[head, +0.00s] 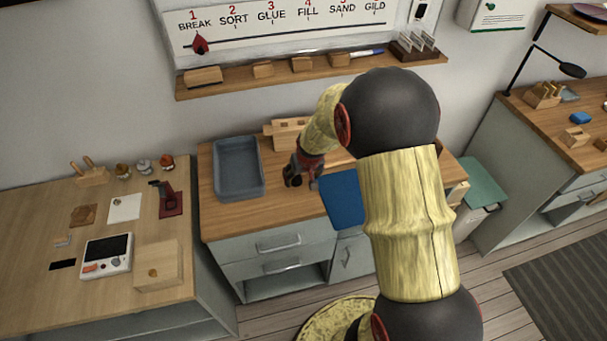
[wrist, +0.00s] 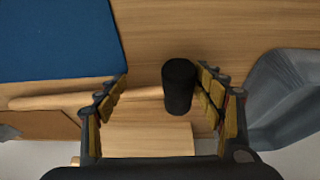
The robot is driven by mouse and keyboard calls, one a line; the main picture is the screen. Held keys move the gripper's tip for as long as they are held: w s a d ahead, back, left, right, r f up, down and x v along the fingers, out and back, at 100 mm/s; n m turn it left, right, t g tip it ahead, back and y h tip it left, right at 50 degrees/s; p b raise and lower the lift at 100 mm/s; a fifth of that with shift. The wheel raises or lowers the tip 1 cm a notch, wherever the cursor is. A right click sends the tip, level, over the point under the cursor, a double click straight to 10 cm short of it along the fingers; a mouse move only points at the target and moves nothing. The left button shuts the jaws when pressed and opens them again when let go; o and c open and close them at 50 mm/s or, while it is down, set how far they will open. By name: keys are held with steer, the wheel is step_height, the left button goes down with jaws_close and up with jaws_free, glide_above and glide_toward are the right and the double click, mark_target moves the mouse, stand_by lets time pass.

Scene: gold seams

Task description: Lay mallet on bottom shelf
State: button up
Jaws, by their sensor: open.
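The mallet shows in the wrist view, with a black cylindrical head (wrist: 178,87) and a pale wooden handle (wrist: 85,97) running left from it. It is at the wooden worktop, and its head lies between the spread fingers of my gripper (wrist: 165,100), nearer the right finger. My gripper is open; I cannot tell whether a finger touches the head. In the head view my gripper (head: 303,174) is low over the middle counter (head: 280,205), and I cannot make out the mallet there. An open bottom shelf (head: 285,283) shows below the drawers of this counter.
A grey tray (head: 238,168) stands left of my gripper, and a blue mat (head: 343,198) lies to the right. A wooden rack (head: 283,131) is behind. A side table (head: 60,225) with tools and a device stands left. Wooden floor (head: 265,325) shows in front.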

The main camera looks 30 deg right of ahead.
steer(key=shift+s+f, duration=0.15)
jaws_close()
stand_by(0.6)
